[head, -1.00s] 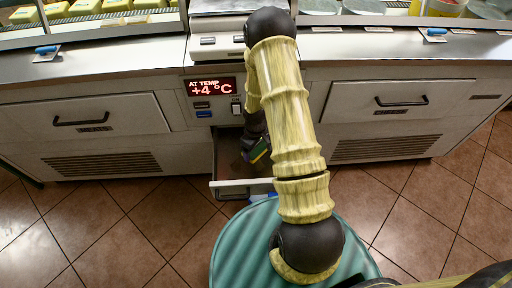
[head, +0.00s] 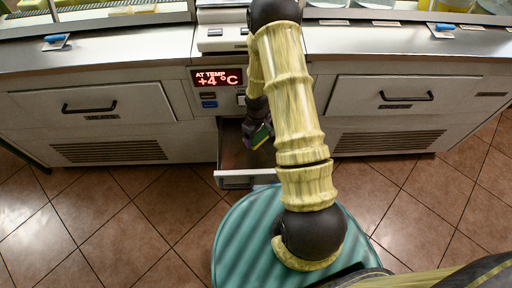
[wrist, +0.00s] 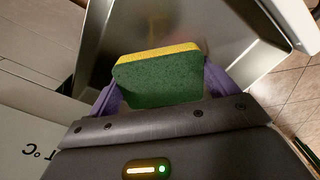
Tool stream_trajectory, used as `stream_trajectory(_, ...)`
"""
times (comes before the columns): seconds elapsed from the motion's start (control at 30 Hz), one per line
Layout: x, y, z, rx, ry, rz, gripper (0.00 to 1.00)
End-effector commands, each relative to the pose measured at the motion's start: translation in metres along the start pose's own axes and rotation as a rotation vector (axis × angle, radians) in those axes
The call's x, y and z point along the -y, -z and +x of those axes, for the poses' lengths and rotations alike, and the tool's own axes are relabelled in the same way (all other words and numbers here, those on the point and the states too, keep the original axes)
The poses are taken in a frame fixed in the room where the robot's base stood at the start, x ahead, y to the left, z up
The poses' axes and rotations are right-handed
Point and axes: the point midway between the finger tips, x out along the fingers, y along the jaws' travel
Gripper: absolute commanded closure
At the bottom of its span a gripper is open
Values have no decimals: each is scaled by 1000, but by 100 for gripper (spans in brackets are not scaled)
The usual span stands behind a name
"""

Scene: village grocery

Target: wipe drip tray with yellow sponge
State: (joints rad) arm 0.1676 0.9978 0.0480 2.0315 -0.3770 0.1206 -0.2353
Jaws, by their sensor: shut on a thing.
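The drip tray is a metal pull-out tray (head: 233,160) under the lit temperature display; it also fills the top of the wrist view (wrist: 225,25). My gripper (head: 257,132) reaches down over the open tray, partly hidden by my arm. In the wrist view its purple fingers (wrist: 161,84) are shut on the sponge (wrist: 160,85) by its two sides. The sponge has a yellow layer and a green scouring layer, and the green face is toward the camera. I cannot tell whether the sponge touches the tray floor.
The tray's front panel (head: 248,179) sticks out from the cabinet. Closed drawers with dark handles (head: 90,107) stand on both sides. A scale (head: 222,38) is on the counter above. A teal ribbed surface (head: 240,245) is below my arm. Tiled floor is clear at left and right.

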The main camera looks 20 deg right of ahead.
Motion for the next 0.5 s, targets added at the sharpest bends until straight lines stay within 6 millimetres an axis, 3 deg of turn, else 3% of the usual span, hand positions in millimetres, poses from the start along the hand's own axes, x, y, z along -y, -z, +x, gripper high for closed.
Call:
stream_trajectory(0.2, 21, 32, 10, -3, 0, 6, 43)
stream_trajectory(0.5, 25, 36, 6, -1, 3, 12, 43)
